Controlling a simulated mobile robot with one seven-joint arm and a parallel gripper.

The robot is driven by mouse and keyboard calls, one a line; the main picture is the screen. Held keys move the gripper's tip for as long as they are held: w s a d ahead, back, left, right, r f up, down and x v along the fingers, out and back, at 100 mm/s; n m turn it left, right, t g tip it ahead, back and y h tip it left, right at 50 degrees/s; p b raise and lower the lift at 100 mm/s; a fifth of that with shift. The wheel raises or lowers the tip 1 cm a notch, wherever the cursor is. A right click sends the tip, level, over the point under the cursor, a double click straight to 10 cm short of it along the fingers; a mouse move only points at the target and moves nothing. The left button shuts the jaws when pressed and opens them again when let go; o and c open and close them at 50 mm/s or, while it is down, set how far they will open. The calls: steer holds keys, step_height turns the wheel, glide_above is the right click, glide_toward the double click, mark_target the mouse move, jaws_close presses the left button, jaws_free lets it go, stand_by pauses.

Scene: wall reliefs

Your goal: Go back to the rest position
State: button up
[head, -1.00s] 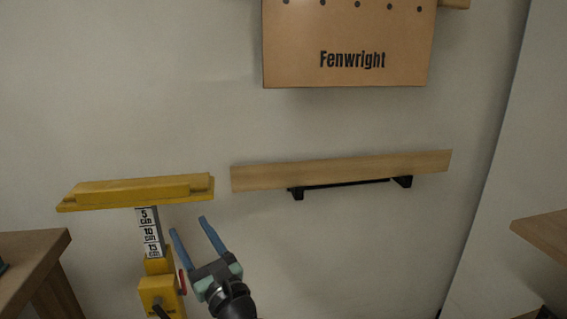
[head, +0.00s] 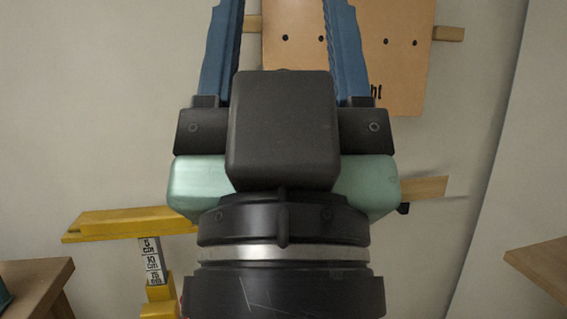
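My gripper (head: 284,12) fills the middle of the head view, close to the camera. Its two blue fingers point up and stand wide apart, with the tips at or past the top edge. Nothing shows between them except the wooden board and wall behind. The gripper is open and empty. Its dark and mint-green body hides much of the wall behind it.
A wooden board with round holes (head: 408,75) hangs on the wall behind the fingers. A wooden wall shelf (head: 425,188) is mostly hidden by my gripper. A yellow stand with a scale (head: 125,224) is at left. Wooden surfaces show at left (head: 35,275) and right (head: 545,262).

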step_height(320, 180, up, 22)
steer(key=p, duration=1.9)
steer(key=shift+f, duration=0.25)
steer(key=shift+r+p, duration=0.25)
steer(key=shift+p, duration=0.25)
steer(key=shift+c, duration=0.7)
steer(key=shift+w, duration=0.1)
steer(key=shift+w, duration=0.1)
